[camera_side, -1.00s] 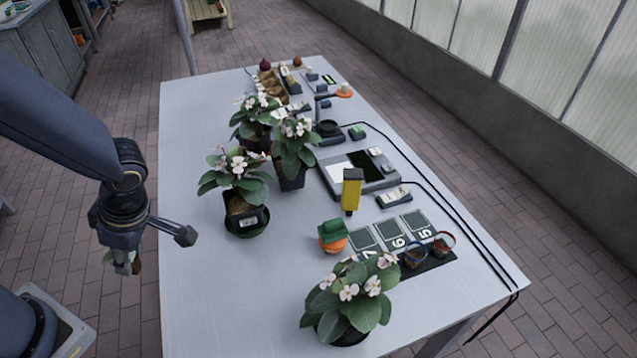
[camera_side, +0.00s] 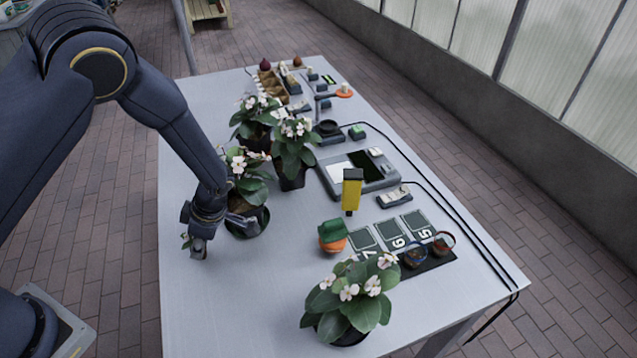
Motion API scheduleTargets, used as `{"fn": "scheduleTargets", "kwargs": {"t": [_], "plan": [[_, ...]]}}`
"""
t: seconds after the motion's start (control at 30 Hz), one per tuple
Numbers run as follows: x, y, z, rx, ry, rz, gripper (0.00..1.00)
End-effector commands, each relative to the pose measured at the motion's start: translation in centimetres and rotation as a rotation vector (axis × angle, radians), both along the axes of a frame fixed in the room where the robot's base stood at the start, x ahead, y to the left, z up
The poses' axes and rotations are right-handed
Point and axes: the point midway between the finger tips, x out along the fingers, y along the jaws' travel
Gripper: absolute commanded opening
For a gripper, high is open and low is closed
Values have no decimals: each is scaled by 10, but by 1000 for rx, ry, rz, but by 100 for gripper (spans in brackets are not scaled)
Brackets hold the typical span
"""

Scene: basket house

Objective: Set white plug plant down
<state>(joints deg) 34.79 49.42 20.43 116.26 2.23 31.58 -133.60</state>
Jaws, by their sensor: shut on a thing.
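My gripper (camera_side: 198,250) is at the left edge of the grey table (camera_side: 215,310), in front and to the left of a potted plant. It is shut on the white plug plant (camera_side: 186,241). I cannot tell whether the plug plant touches the table.
A white-flowered potted plant (camera_side: 247,185) stands close to my gripper, partly behind my arm. Two more potted plants (camera_side: 292,150) stand behind it, and another (camera_side: 350,300) at the front. Numbered squares (camera_side: 390,235) lie at right. The front left tabletop is clear.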

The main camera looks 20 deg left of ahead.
Motion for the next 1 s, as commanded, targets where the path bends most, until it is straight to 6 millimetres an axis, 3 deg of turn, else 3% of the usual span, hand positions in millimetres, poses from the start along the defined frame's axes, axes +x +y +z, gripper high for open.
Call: {"fn": "scheduleTargets", "kwargs": {"t": [0.33,0.37,0.6,1.0], "plan": [[0,0,-3,0,0,0,9],[0,0,-4,0,0,0,30],[0,0,-3,0,-1,0,54],[2,-2,6,-1,-5,-2,54]]}}
